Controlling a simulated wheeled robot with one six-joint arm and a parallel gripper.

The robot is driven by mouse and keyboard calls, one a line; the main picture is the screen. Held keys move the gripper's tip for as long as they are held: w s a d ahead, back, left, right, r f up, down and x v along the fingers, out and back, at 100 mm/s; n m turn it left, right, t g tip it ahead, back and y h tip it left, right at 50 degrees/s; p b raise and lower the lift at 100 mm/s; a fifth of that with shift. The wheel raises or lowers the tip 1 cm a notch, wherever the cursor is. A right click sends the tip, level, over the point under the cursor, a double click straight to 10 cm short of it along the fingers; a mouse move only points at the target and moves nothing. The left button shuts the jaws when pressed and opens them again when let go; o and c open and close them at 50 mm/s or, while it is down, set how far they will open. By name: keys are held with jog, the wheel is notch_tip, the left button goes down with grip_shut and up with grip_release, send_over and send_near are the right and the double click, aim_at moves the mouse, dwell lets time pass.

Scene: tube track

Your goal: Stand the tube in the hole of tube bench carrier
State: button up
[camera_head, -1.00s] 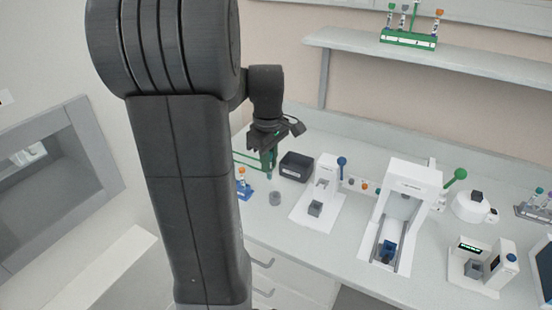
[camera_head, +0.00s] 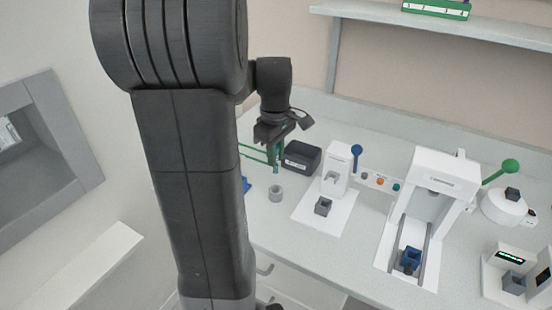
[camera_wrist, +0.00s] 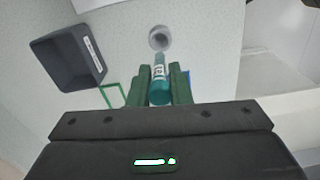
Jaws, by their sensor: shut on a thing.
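My gripper (camera_head: 275,160) is shut on the tube and holds it above the bench. In the wrist view the tube (camera_wrist: 160,68), with a teal cap and a pale label, lies between the green fingers of my gripper (camera_wrist: 160,80). The tube bench carrier (camera_head: 276,194) appears to be the small grey round block standing on the bench below my gripper. In the wrist view the carrier (camera_wrist: 159,38) shows its dark round hole just past the tube's far end. The tube looks apart from the carrier. The exact gap is hard to tell.
A black box (camera_head: 301,158) stands close to the right of my gripper. A green frame (camera_head: 255,153) and a partly hidden blue item (camera_head: 246,187) are to the left. A white device with a blue knob (camera_head: 338,172) and a larger white press (camera_head: 428,205) stand farther right.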

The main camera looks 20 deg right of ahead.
aim_at(276, 174)
jog(key=shift+f+b, duration=2.1)
jog(key=shift+f, duration=0.35)
jog(key=shift+f+p, duration=0.3)
jog(key=shift+f, duration=0.05)
jog(key=shift+f, duration=0.4)
jog(key=shift+f+b, duration=0.2)
jog(key=shift+b, duration=0.1)
jog(key=shift+f, duration=0.25)
jog(key=shift+f, duration=0.25)
jog(key=o, duration=0.9)
